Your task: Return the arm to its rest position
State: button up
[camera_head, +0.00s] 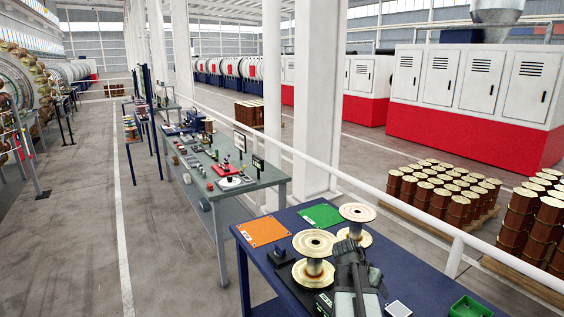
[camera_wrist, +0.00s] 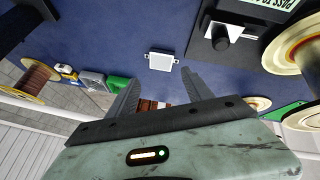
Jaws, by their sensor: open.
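My gripper (camera_head: 349,246) is over the blue table (camera_head: 405,258), beside the near cream spool (camera_head: 313,268). In the wrist view my gripper (camera_wrist: 161,73) has its two dark fingers apart, with nothing held between them. A second cream spool (camera_head: 357,214) stands upright behind the near one. Both spools are apart from each other. My wrist housing hides part of the table under it in the head view.
An orange sheet (camera_head: 262,232) and a green sheet (camera_head: 321,215) lie at the table's far edge. A white railing (camera_head: 430,224) runs behind.

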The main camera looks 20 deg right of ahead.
jog(key=w+a+f+n+y, duration=0.15)
jog(key=a+n, duration=0.25)
jog(key=a, duration=1.1)
jog(key=w+a+f+n+t+y, duration=0.1)
jog(key=w+a+n+y, duration=0.3)
jog(key=a, duration=1)
jog(key=a+f+n+y, duration=0.1)
jog(key=a+n, duration=0.4)
jog(key=a, duration=1)
notch_tip(320, 180, down, 22)
jog(key=s+d+b, duration=0.1)
jog(key=s+b, duration=0.1)
jog(key=b, duration=1.9)
jog(key=shift+s+r+g, duration=0.15)
jog(key=shift+r+g, duration=0.1)
jog(key=shift+g, duration=0.05)
